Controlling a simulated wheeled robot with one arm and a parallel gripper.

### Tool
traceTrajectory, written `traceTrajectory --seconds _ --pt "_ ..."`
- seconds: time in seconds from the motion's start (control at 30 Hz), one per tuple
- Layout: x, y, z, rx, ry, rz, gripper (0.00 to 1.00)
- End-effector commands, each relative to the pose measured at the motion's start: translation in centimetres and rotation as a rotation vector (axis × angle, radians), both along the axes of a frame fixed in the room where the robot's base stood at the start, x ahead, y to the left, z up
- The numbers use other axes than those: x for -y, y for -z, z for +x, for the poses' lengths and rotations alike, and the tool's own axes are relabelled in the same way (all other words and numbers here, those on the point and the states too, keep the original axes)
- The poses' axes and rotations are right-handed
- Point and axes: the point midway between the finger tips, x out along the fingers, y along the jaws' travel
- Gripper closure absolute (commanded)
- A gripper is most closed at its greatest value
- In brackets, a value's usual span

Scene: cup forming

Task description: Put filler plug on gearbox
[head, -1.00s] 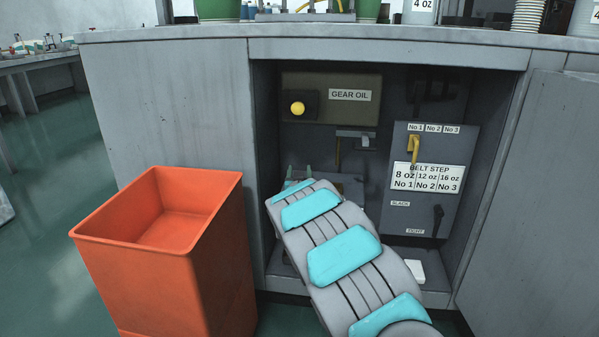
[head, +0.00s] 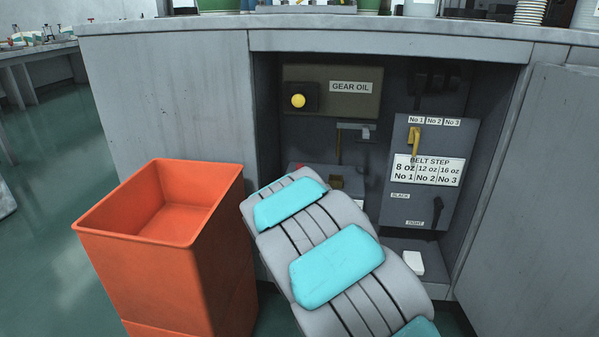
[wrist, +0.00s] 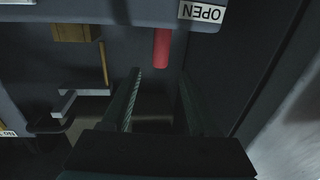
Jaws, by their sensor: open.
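My gripper (wrist: 160,75) is open in the wrist view, with its two dark fingers apart and nothing between them. In the head view my arm hides it inside the open cabinet. A grey box, apparently the gearbox (head: 311,170), stands there behind my arm, mostly hidden. A brass-coloured block (head: 337,182) is at its right, under a thin rod; it also shows in the wrist view (wrist: 77,32). A red handle (wrist: 161,48) beside an upside-down OPEN label (wrist: 203,12) lies just beyond my fingertips. I cannot make out a filler plug in either view.
An orange bin (head: 190,260) stands left of the cabinet opening. A GEAR OIL panel (head: 331,92) with a yellow knob (head: 298,101) is at the back. A BELT STEP panel (head: 432,170) with levers is at the right, above a small white block (head: 413,263).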

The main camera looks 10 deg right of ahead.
Motion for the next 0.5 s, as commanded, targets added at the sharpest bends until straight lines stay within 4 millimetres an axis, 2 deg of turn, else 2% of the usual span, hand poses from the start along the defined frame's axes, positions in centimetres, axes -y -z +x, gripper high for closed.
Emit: traceTrajectory --seconds 0.2,0.5 --pt "-0.3 -0.1 -1.4 0.001 -0.001 0.001 0.40" --pt "-0.1 -0.1 -1.8 -0.016 0.002 0.006 0.40"
